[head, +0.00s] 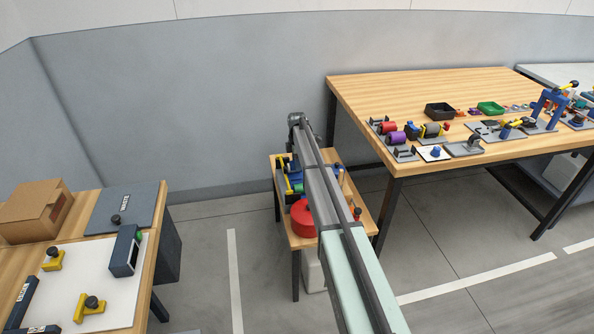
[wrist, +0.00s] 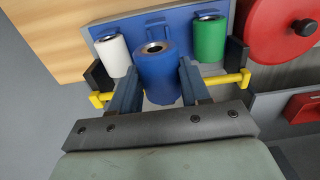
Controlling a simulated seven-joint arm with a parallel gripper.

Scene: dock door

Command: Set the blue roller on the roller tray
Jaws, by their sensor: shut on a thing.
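In the wrist view, my gripper (wrist: 159,80) is shut on the blue roller (wrist: 157,70), with one finger on each side of it. The roller's open metal-rimmed end faces the camera. Behind it is a blue tray-like panel (wrist: 178,31), with a white roller (wrist: 113,55) at left and a green roller (wrist: 210,41) at right. I cannot tell whether the blue roller touches the panel. In the head view my arm covers much of the small table, and the blue roller cannot be made out there.
The small wooden table (head: 304,242) also bears a red round container (head: 302,218). Yellow bars (wrist: 232,78) stand close beside my fingers. A large workbench (head: 440,88) at right holds several fixtures. A bench (head: 75,208) at left holds a cardboard box (head: 35,211).

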